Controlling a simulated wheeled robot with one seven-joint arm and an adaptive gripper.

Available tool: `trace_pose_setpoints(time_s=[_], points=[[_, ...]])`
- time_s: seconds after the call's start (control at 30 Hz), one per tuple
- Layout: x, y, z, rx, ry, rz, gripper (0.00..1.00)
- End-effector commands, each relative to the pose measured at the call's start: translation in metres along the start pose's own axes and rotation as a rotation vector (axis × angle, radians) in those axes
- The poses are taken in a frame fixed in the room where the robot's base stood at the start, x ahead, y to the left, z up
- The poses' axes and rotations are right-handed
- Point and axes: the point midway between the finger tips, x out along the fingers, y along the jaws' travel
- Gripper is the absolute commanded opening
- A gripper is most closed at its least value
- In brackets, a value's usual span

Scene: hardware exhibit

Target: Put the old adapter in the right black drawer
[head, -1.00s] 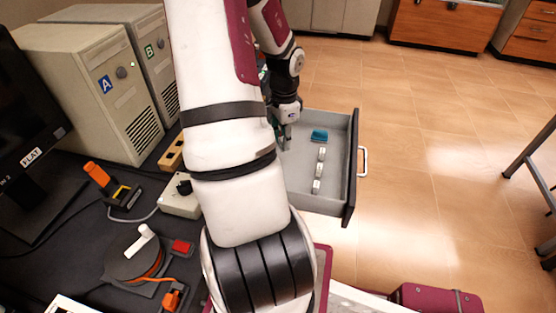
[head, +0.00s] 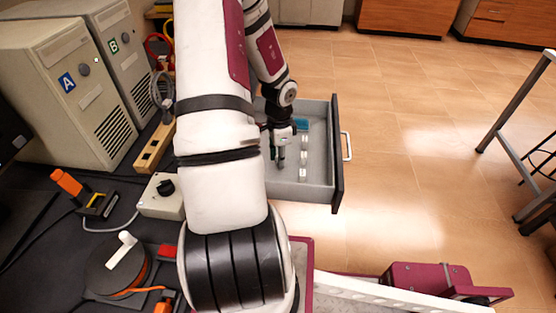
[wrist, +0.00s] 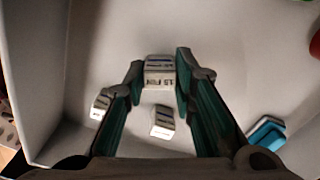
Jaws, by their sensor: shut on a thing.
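The right black drawer (head: 337,185) is pulled open, with a grey inside and a dark front. My gripper (head: 278,160) is down inside it, left of a row of small pale blocks. In the wrist view my gripper (wrist: 160,72) has its green fingers on both sides of a small grey-white adapter (wrist: 160,75), shut on it. Its label seems to end in "PIN". Whether it touches the drawer floor I cannot tell. Similar pale adapters lie on the floor, one below the held one (wrist: 162,122) and one left of the fingers (wrist: 100,104). The fingers may hide another.
A teal block (wrist: 267,132) lies in the drawer, at its far end in the head view. Open floor lies right of the drawer.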

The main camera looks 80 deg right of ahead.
Motion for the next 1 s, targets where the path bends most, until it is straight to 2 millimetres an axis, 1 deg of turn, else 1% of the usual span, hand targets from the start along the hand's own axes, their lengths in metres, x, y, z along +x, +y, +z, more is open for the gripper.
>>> trace_pose_setpoints(time_s=[0.03, 0.1, 0.3, 0.47, 0.5, 0.57, 0.87, 1.0], points=[[0.0077, 0.0004, 0.0003, 0.002, -0.002, 0.001, 0.0], [0.0112, -0.0001, 0.0001, 0.002, 0.0, 0.0, 0.0], [0.0103, -0.0002, 0.0001, 0.0, 0.0, -0.001, 0.0], [0.014, -0.0003, 0.0005, 0.0, 0.0, -0.001, 0.0], [0.0134, -0.0001, 0.0004, 0.0, 0.0, 0.0, 0.31], [0.013, -0.0001, 0.0003, 0.0, 0.0, 0.0, 0.44], [0.0126, 0.0, 0.0003, 0.0, 0.0, 0.0, 0.44], [0.0073, -0.0001, -0.0001, -0.001, 0.0, -0.001, 0.44]])
